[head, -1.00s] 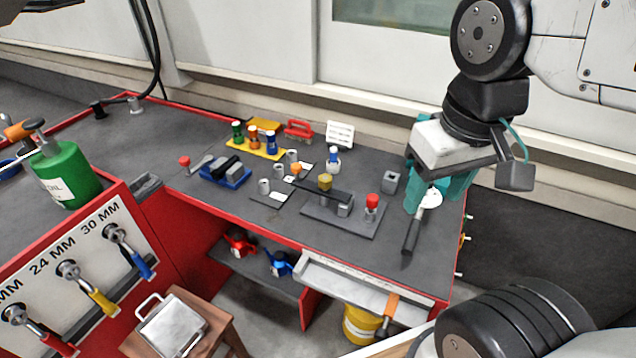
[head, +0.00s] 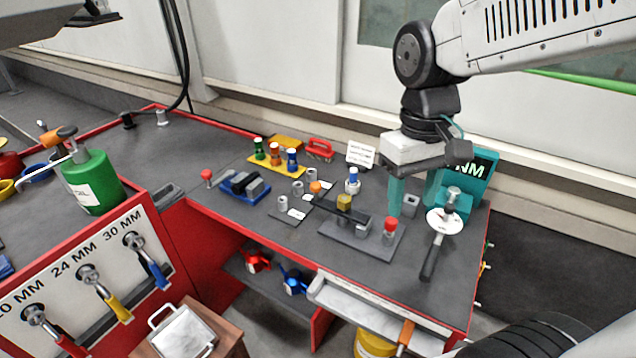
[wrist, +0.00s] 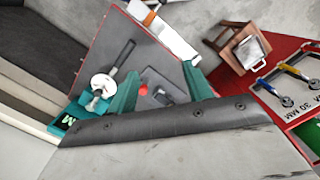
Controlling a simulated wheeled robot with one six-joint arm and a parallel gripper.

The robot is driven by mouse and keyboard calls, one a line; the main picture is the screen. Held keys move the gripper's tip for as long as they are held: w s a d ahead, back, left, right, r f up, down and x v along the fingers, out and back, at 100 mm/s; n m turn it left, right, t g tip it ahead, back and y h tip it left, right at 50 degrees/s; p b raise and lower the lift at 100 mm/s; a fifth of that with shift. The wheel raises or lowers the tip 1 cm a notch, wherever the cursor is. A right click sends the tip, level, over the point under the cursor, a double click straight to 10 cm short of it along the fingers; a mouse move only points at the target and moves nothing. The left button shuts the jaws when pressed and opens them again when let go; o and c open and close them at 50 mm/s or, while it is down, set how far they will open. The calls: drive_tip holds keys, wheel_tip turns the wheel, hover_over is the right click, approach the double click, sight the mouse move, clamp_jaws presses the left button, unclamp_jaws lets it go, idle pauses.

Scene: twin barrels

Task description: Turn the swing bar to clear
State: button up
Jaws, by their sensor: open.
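The dark swing bar (head: 330,208) runs across a grey base plate (head: 345,243) on the bench.
A teal tester (head: 455,200) with a white dial and black-handled wrench (head: 434,250) stands close right of my gripper. A small grey block (head: 411,204) lies near the fingers. Small grey barrels (head: 283,203), a blue tray (head: 243,186) and a white sign (head: 360,155) stand left and behind.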

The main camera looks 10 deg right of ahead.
drive_tip(key=w+a+f+n, duration=0.2)
drive_tip(key=w+f+n, duration=0.15)
drive_tip(key=w, duration=0.65)
drive_tip(key=n+t, duration=0.1)
drive_tip(key=n, duration=1.1)
hover_over(316, 184)
drive_tip(key=shift+m, duration=0.25)
wheel_tip(316, 184, down, 8)
drive_tip(key=shift+s+f, duration=0.1)
drive_tip(key=shift+f, duration=0.15)
drive_tip(key=shift+n, duration=0.4)
drive_tip(key=shift+f+n, duration=0.3)
drive_tip(key=shift+f, duration=0.15)
wheel_tip(316, 184, down, 7)
clamp_jaws()
